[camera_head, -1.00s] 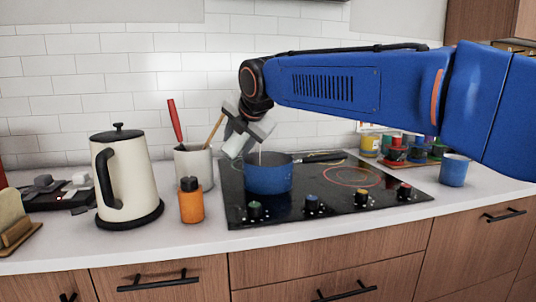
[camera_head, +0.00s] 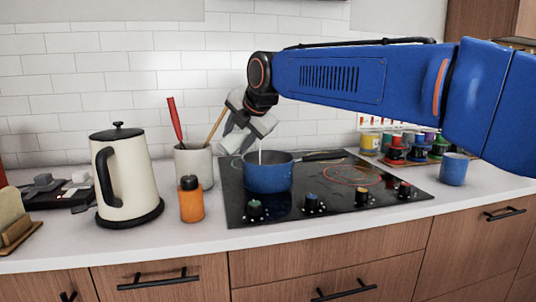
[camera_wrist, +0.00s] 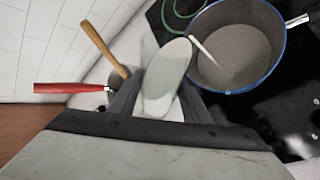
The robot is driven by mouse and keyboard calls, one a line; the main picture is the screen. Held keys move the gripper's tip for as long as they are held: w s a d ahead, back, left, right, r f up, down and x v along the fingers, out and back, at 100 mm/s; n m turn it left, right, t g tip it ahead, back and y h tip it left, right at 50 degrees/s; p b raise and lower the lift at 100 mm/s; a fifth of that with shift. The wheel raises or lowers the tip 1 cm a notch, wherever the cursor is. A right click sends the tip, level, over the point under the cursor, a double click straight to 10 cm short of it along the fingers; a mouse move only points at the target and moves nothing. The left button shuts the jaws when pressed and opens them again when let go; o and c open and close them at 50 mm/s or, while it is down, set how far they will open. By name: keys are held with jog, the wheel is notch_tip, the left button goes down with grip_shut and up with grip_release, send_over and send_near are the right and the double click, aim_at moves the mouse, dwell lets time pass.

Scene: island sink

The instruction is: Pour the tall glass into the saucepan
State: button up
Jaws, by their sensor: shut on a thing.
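My gripper (camera_head: 241,137) is shut on the tall glass, tilted just above the left rim of the blue saucepan (camera_head: 268,178). In the wrist view the pale glass (camera_wrist: 166,84) lies between the fingers, its mouth toward the pan. A thin white stream (camera_wrist: 206,56) runs from the mouth into the saucepan (camera_wrist: 283,50), whose inside shows a greyish surface. The stream also shows in the head view (camera_head: 260,152). The saucepan stands upright on the cooktop, its dark handle pointing right. The glass is hard to tell from the fingers in the head view.
A utensil crock (camera_head: 193,164) with a red-handled tool and a wooden spoon stands close left of the gripper. An orange bottle (camera_head: 191,203) and a cream kettle (camera_head: 124,180) are further left. A blue mug (camera_head: 453,170) and several coloured jars are right. The cooktop (camera_head: 385,195) right of the pan is clear.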

jog(key=shift+f+m+g+y+p, duration=0.3)
jog(key=shift+m+g+y+p, duration=0.45)
jog(key=shift+y, duration=0.25)
dwell(1.3)
jog(key=shift+w+d+r+m+g+y+p, duration=0.25)
jog(key=shift+w+d+r+m+y+p, duration=0.1)
jog(key=shift+w+d+r+y, duration=0.25)
dwell(0.7)
jog(key=shift+d+f+m+y, duration=0.15)
jog(key=shift+f+m+y, duration=0.1)
jog(key=shift+m+y, duration=0.2)
dwell(0.6)
jog(key=shift+d+r+g+y+p, duration=0.1)
jog(key=shift+g+y+p, duration=0.2)
jog(key=shift+g, duration=0.1)
jog(key=shift+s, duration=0.1)
jog(key=shift+s+a+r+n+t+h, duration=0.15)
jog(key=shift+a+n+t+h, duration=0.25)
jog(key=shift+h, duration=0.35)
jog(key=shift+s+a+f+n+h, duration=0.25)
jog(key=shift+a+f+n+h, duration=0.1)
jog(key=shift+f+h, duration=0.1)
